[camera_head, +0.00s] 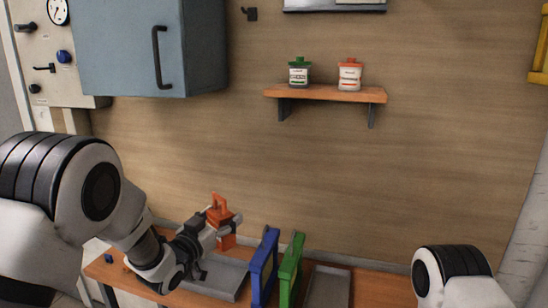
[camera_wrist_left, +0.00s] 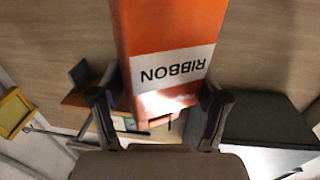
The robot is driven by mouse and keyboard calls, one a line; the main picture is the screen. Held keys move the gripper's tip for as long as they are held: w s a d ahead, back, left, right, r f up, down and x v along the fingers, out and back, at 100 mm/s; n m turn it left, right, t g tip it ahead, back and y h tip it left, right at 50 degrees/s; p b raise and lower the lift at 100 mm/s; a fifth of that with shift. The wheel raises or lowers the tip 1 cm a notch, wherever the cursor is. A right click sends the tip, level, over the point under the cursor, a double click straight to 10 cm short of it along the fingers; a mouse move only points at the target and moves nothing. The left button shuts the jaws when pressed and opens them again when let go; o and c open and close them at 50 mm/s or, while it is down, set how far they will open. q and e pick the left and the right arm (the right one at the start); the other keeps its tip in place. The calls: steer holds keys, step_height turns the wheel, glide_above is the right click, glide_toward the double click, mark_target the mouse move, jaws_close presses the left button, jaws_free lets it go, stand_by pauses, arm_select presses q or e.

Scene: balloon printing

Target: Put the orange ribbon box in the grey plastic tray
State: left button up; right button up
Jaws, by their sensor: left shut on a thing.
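The orange ribbon box (camera_head: 219,213) is in my left gripper (camera_head: 224,229), above a grey tray (camera_head: 232,264) on the wooden table. In the left wrist view the box (camera_wrist_left: 166,35) shows orange with a white "RIBBON" label. The label is upside down there, and the two fingers of my left gripper (camera_wrist_left: 160,112) press on the box's sides. The box is apart from the tray in the head view, partly covered by the gripper. Of my right arm only a rounded link shows at lower right; its gripper is out of view.
A blue frame (camera_head: 262,269) and a green frame (camera_head: 290,270) stand upright right of the tray. A second grey tray (camera_head: 328,287) lies beyond them. A wall shelf (camera_head: 325,94) holds a green-lidded jar (camera_head: 299,73) and an orange-lidded jar (camera_head: 349,75). A blue-grey cabinet (camera_head: 115,50) hangs at upper left.

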arm_select(q)
steer(key=s+a+f+n+y+b, duration=0.2)
steer(key=s+f, duration=0.2)
steer(key=f, duration=0.5)
steer(key=s+a+f+n+t+y+b, duration=0.1)
steer(key=s+a+f+y+b, duration=0.15)
steer(key=s+f, duration=0.45)
steer(key=s+a+f+n+y+b, duration=0.1)
steer(key=s+a+f+n+y, duration=0.15)
steer(key=f, duration=0.85)
steer(key=s+d+r+m+g+h, duration=0.2)
steer(key=s+d+r+m+h, duration=0.2)
steer(key=s+d+h, duration=0.25)
steer(key=s+d+r+m+g+h, duration=0.2)
steer(key=s+d+r+m+h, duration=0.25)
steer(key=d, duration=0.25)
step_height(320, 180, down, 6)
steer(key=w+m+g+h, duration=0.2)
steer(key=m+g+h, duration=0.5)
steer(key=g, duration=0.5)
steer(key=m, duration=0.2)
steer(key=shift+w+d+f+m, duration=0.2)
steer(key=shift+w+d+m, duration=0.1)
steer(key=shift+w+d, duration=0.1)
arm_select(e)
step_height(320, 180, down, 6)
steer(key=shift+f, duration=0.2)
